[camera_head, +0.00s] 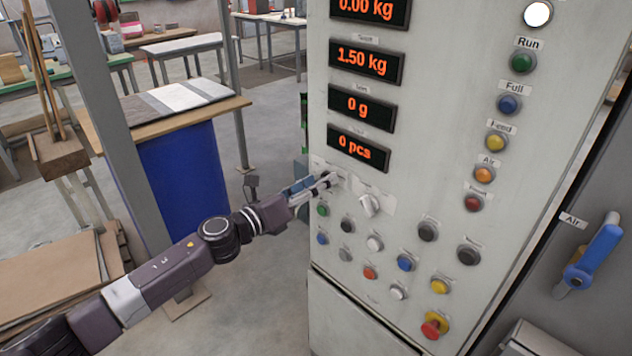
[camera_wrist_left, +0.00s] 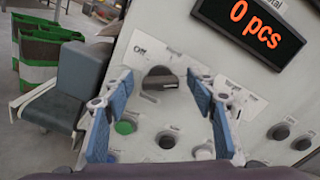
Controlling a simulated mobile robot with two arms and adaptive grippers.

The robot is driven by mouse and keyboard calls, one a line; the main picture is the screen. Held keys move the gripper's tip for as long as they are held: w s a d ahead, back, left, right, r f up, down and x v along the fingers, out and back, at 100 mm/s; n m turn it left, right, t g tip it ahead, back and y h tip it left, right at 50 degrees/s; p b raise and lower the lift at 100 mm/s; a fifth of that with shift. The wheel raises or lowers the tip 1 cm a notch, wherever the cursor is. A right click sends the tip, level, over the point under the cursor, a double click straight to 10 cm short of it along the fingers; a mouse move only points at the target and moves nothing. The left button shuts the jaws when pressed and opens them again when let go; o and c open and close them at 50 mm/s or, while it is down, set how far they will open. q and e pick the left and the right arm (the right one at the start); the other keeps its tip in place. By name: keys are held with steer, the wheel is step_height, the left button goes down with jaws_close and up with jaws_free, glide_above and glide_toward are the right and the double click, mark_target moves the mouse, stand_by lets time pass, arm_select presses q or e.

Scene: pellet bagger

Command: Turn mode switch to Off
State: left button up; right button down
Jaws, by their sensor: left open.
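The mode switch (camera_wrist_left: 160,78) is a dark grey rotary knob on the pale control panel, with a label reading "Off" at its upper left in the left wrist view. My left gripper (camera_head: 328,183) reaches the panel from the left in the head view and largely hides this knob there. In the left wrist view my left gripper (camera_wrist_left: 158,90) is open, its blue-padded fingers on either side of the knob with gaps showing. Whether the fingertips touch the panel is unclear. My right gripper is not in view.
A white selector knob (camera_head: 370,205) sits just right of my gripper. Several coloured buttons lie below, including a red mushroom button (camera_head: 434,326). Red digital displays (camera_head: 358,148) stand above. A blue handle (camera_head: 595,255) is at far right. A grey post (camera_head: 120,120) stands left of the panel.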

arm_select(q)
steer(key=shift+c, duration=0.6)
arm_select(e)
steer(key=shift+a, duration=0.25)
arm_select(q)
steer(key=shift+c, duration=1.4)
steer(key=c, duration=0.8)
steer(key=shift+o, duration=0.2)
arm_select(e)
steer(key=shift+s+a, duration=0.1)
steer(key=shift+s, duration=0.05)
